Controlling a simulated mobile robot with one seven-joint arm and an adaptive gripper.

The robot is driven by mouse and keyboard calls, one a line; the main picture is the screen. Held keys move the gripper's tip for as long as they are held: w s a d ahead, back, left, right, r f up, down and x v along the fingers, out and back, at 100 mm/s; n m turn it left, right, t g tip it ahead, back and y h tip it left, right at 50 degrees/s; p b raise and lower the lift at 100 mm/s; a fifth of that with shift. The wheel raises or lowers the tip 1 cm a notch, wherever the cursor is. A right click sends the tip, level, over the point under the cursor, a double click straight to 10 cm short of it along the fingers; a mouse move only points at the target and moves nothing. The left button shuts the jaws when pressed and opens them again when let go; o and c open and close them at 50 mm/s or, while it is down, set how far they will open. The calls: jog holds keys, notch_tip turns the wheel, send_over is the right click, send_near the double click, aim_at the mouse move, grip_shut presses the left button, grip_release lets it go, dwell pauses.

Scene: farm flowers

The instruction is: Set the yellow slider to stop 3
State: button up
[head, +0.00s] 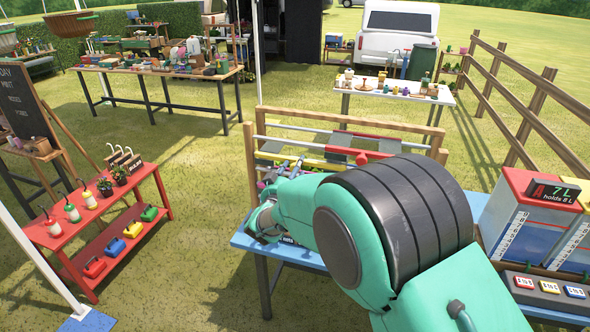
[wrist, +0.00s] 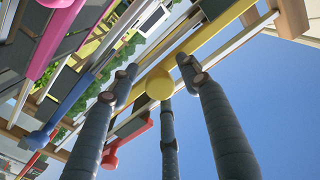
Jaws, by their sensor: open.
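In the wrist view a round yellow knob (wrist: 159,85) sits on the yellow slider strip (wrist: 215,32), which runs diagonally on a rail. My gripper (wrist: 158,78) is open, with its dark fingers spread around the knob. I cannot tell whether any finger touches it. In the head view my gripper (head: 281,172) is small beside the wooden slider frame (head: 249,153), and my arm hides much of that frame. The stop marks cannot be read in either view.
Pink (wrist: 50,45), blue (wrist: 78,92) and red (wrist: 130,130) slider parts lie close to my fingers in the wrist view. The frame stands on a blue table (head: 308,257). Water tanks (head: 515,222) stand at right; a red shelf (head: 80,235) stands left across open grass.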

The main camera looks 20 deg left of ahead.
grip_shut()
jog(key=d, duration=1.7)
jog(key=shift+b, duration=0.4)
jog(key=shift+f, duration=0.1)
grip_release()
jog(key=shift+s, duration=0.2)
